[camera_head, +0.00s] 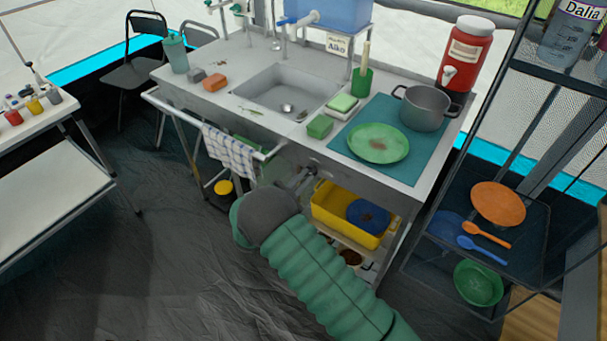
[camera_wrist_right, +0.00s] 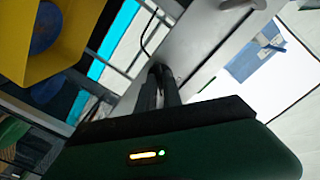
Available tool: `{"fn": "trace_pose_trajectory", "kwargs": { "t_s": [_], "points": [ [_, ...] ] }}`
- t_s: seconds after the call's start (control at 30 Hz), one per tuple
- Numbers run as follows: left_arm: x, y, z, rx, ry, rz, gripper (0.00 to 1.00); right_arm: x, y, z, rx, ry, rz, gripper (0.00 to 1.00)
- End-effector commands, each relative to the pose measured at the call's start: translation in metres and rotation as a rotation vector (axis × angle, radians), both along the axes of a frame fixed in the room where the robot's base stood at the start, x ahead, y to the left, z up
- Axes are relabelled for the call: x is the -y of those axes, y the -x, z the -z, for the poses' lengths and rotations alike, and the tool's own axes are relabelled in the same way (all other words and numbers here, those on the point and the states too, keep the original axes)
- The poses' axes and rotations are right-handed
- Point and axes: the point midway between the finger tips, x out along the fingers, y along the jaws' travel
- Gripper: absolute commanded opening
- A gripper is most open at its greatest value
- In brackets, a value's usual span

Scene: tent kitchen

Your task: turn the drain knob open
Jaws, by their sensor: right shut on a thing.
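My right arm, in a green sleeve, reaches up to the front of the metal sink unit (camera_head: 210,105) in the head view. My right gripper (camera_head: 304,180) is at the front panel, below the counter edge. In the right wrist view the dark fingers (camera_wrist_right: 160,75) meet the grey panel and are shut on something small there. It is most likely the drain knob, but the fingers hide it, so I cannot tell its angle. The sink basin (camera_head: 280,92) is above and behind the gripper. My left gripper is not in view.
A checked towel (camera_head: 229,153) hangs on the front rail left of my arm. A yellow tub (camera_head: 335,216) sits on the lower shelf to the right. A green plate (camera_head: 378,143) and a pot (camera_head: 424,108) stand on the counter. A black rack (camera_head: 520,190) stands at right.

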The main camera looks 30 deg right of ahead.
Motion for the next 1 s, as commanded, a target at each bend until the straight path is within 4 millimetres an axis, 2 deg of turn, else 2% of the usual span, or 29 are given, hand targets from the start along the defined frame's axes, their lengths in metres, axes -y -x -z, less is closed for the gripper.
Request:
{"fn": "trace_pose_trajectory", "kwargs": {
  "t_s": [0.5,1.0],
  "points": [
    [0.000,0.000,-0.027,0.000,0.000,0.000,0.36,0.000,0.001,0.001,-0.434,0.172,0.000,0.00],
    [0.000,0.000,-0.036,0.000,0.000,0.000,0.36,-0.001,0.001,0.003,-0.642,0.258,-0.002,0.00]
  ]
}}
